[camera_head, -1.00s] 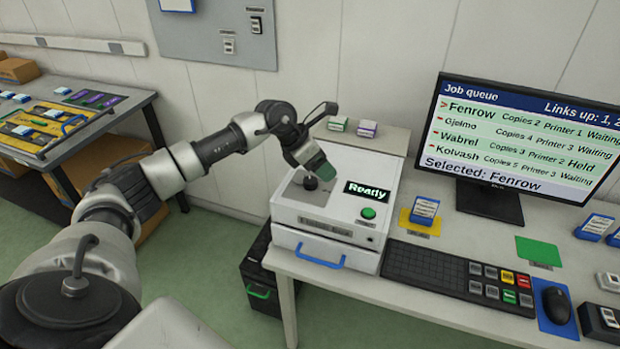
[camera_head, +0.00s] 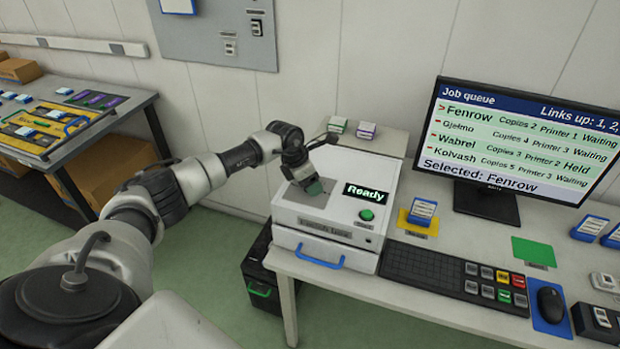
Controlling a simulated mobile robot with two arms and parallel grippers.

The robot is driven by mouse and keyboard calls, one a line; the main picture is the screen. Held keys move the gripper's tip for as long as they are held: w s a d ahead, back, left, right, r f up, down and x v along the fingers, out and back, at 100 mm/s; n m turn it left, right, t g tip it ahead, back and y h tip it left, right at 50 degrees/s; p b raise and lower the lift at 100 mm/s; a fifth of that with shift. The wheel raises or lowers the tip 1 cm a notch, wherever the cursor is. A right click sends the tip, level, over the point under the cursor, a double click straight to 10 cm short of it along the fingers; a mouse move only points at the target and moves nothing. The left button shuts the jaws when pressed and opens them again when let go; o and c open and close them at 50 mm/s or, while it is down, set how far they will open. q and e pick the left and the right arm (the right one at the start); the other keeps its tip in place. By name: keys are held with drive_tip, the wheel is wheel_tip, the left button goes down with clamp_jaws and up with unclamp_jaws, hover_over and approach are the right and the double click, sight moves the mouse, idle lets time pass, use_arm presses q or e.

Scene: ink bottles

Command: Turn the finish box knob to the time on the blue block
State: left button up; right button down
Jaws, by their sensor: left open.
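The white box (camera_head: 340,213) stands at the left end of the desk. It has a lit "Ready" display (camera_head: 366,193), a green button (camera_head: 367,214), a blurred front label and a drawer with a blue handle. My left gripper (camera_head: 315,188) is low over the grey panel on the box's top and hides the knob there. Its jaws are open, pointing down; I cannot tell whether they are around the knob. A blue block with a white face (camera_head: 422,211) stands on a yellow mat (camera_head: 404,219); its writing is too small to read. My right gripper is not in view.
A monitor (camera_head: 519,141) showing a job queue stands right of the box. A keyboard (camera_head: 424,276) lies in front. More blue-and-white blocks (camera_head: 590,226) stand at the right. Two small blocks (camera_head: 338,125) sit behind the box. A green mat (camera_head: 533,251) is empty.

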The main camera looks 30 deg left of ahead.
use_arm(q)
drive_tip(key=shift+f, duration=0.1)
drive_tip(key=c, duration=0.9)
drive_tip(key=n+y+p, duration=0.1)
drive_tip(key=n, duration=0.2)
drive_tip(key=shift+t, duration=0.4)
drive_tip(key=n+y, duration=0.1)
drive_tip(key=n, duration=0.1)
drive_tip(key=shift+d+n, duration=0.1)
drive_tip(key=shift+n, duration=0.2)
drive_tip(key=n+y, duration=0.1)
drive_tip(key=n, duration=0.1)
drive_tip(key=shift+n, duration=0.3)
drive_tip(key=shift+n+y+b, duration=0.7)
drive_tip(key=shift+n+b, duration=0.05)
drive_tip(key=shift+n, duration=1.05)
